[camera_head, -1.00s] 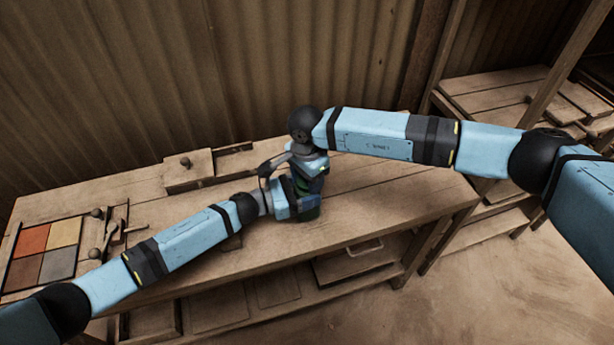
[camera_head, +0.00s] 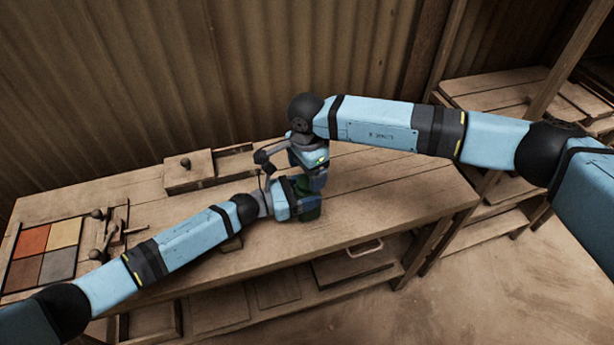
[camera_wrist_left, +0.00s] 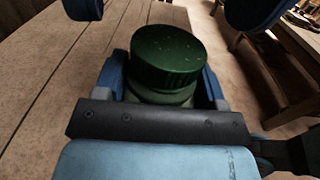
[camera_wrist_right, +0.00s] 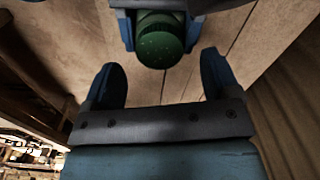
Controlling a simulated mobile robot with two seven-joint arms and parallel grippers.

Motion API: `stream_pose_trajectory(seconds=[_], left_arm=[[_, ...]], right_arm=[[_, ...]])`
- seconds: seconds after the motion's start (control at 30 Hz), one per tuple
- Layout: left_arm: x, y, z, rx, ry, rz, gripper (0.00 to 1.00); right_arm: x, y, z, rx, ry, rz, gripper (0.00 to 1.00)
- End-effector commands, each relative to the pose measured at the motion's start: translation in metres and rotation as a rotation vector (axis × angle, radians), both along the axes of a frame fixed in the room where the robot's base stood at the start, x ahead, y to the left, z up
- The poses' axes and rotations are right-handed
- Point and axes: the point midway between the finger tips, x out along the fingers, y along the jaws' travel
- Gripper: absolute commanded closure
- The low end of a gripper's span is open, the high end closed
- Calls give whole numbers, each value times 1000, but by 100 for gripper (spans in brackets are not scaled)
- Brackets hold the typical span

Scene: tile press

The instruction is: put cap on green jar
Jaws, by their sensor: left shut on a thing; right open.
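The green jar (camera_wrist_left: 160,96) stands between the fingers of my left gripper (camera_wrist_left: 165,85), which is shut on it. A dark green cap (camera_wrist_left: 168,52) sits on top of the jar and looks level. The cap also shows in the right wrist view (camera_wrist_right: 160,42). My right gripper (camera_wrist_right: 160,75) is open and empty, close by and apart from the cap; its fingertips show at the top of the left wrist view. In the head view the grippers hide most of the jar, and only a dark green part (camera_head: 309,214) shows.
The wooden bench (camera_head: 385,200) is clear to the right of the jar. A small wooden box with a knob (camera_head: 188,172) stands at the back. A tray of coloured tiles (camera_head: 30,268) lies at the left end. A corrugated wall (camera_head: 230,80) is behind.

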Motion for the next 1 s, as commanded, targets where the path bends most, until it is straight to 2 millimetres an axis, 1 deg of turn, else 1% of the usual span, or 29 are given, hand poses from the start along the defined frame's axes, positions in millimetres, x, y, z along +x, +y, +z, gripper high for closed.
stream_pose_trajectory(seconds=[0.03, 0.2, 0.3, 0.4, 0.57, 0.83, 0.87, 0.9, 0.97, 1.0], left_arm=[[0, 0, 0, -1, 0, 0, 100], [0, 0, 0, 0, 0, 0, 100], [0, 0, 0, 0, 0, 0, 100], [0, 0, 0, -1, 0, 0, 100], [0, 0, 0, -1, 0, 0, 100], [0, 0, 0, -1, 0, 0, 100], [0, 0, 0, -1, 0, 0, 31], [0, 0, 0, 0, 0, 0, 22], [0, 0, 0, 0, 0, 0, 8], [0, 0, 0, 0, 0, 0, 6]], right_arm=[[1, 0, 13, 2, -3, 0, 18], [1, 0, 50, 1, -3, 0, 18], [0, 0, 67, 0, -2, 0, 18], [0, 0, 79, 0, -1, -1, 18], [0, 0, 89, 0, 0, -1, 18], [0, 0, 90, -1, 1, -1, 18], [0, 0, 90, 0, 0, -1, 18], [0, 0, 90, -1, 1, -1, 18], [0, 0, 90, 0, 0, -1, 18], [0, 0, 90, 0, 0, -1, 18]])
